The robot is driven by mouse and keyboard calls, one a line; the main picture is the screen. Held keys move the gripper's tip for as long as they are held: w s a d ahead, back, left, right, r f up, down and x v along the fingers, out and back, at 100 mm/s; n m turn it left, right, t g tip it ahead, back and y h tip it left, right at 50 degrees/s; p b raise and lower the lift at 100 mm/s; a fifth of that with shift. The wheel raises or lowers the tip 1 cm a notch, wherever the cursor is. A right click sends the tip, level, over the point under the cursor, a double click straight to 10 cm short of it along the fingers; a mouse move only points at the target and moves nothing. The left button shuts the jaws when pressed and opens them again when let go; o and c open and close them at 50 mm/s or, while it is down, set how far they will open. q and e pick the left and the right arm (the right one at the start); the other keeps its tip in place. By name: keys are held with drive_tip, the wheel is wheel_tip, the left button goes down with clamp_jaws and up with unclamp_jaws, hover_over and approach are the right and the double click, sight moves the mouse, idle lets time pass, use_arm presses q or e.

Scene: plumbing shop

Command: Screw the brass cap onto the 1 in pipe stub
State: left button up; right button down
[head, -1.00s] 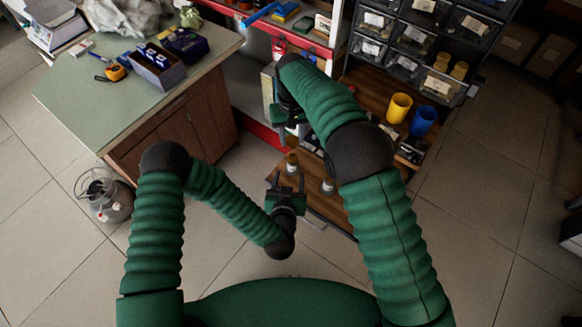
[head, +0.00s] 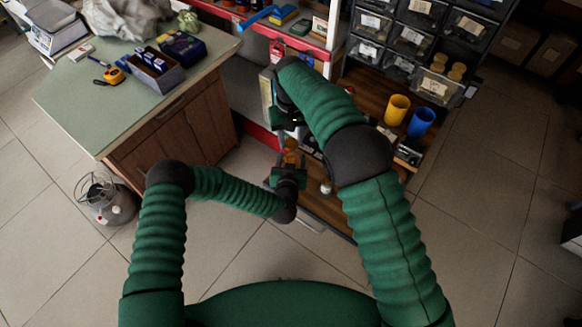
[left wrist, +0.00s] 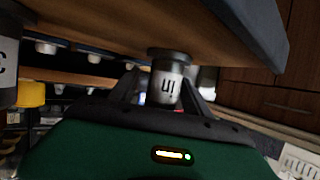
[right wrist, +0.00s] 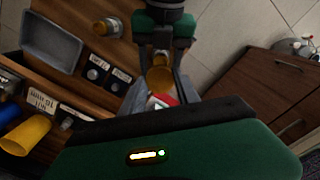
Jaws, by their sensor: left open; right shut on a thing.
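The 1 in pipe stub (left wrist: 168,86), a grey collar with an upside-down label, stands on the wooden bench (left wrist: 225,40) in the left wrist view. My left gripper (head: 288,166) is open, its fingers either side of the stub. Whether they touch it is unclear. My right gripper (head: 289,128) is above, in line with the stub in the head view, and shut. In the right wrist view a brass piece (right wrist: 160,77), apparently the cap, shows between its fingers, with my left gripper (right wrist: 164,45) just beyond. The join between cap and stub is hidden.
Another stub (head: 326,187) stands to the right; its brass top shows in the right wrist view (right wrist: 106,28). A yellow cup (head: 397,109) and blue cup (head: 421,122) stand further right, below labelled bins (head: 411,38). A green-topped cabinet (head: 90,105) is at left.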

use_arm(q)
drive_tip(key=shift+a, duration=0.2)
drive_tip(key=shift+c, duration=1.1)
drive_tip(key=shift+d, duration=0.1)
clamp_jaws()
